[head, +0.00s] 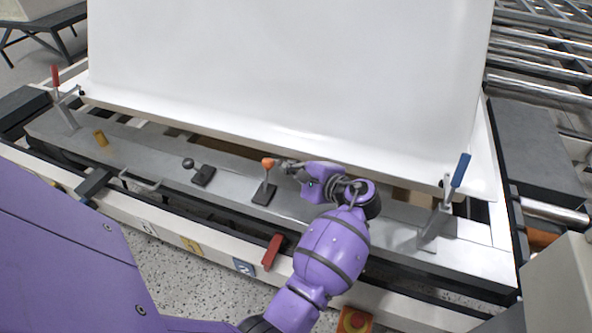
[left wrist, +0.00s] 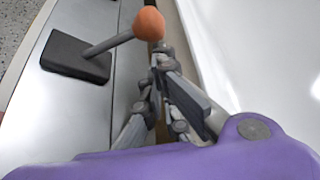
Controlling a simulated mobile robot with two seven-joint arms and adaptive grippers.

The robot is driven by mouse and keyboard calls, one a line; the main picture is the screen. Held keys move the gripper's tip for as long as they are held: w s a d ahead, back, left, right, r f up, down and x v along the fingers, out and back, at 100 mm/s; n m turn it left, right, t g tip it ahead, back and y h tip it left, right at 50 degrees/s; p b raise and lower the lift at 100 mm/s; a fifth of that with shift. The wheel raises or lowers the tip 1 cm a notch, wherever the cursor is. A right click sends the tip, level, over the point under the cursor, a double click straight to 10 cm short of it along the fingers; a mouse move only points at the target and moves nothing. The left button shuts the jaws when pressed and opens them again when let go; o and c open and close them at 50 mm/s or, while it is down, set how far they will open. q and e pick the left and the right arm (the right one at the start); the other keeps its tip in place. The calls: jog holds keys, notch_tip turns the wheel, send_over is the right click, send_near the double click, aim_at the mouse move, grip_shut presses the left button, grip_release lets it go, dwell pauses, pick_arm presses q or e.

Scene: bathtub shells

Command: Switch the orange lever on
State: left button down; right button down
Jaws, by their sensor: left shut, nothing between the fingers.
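The orange lever (head: 267,163) stands on a dark square base on the grey metal rail, its orange knob at the top of a thin grey stem. In the left wrist view the orange knob (left wrist: 149,24) is at the top centre, and the stem slants from the base (left wrist: 76,56) up to it. My left gripper (head: 283,165) is just right of the knob in the head view, fingers pointing at it. In the left wrist view its fingers (left wrist: 158,62) are shut and empty, their tips close to the knob; contact cannot be told. My right gripper is not in view.
A black-knobbed lever (head: 203,174) stands further left on the rail (head: 150,160). A red clamp handle (head: 55,77) is at the left end, a blue one (head: 460,170) at the right. A red handle (head: 272,251) is in front. A large white shell (head: 290,70) rises behind.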

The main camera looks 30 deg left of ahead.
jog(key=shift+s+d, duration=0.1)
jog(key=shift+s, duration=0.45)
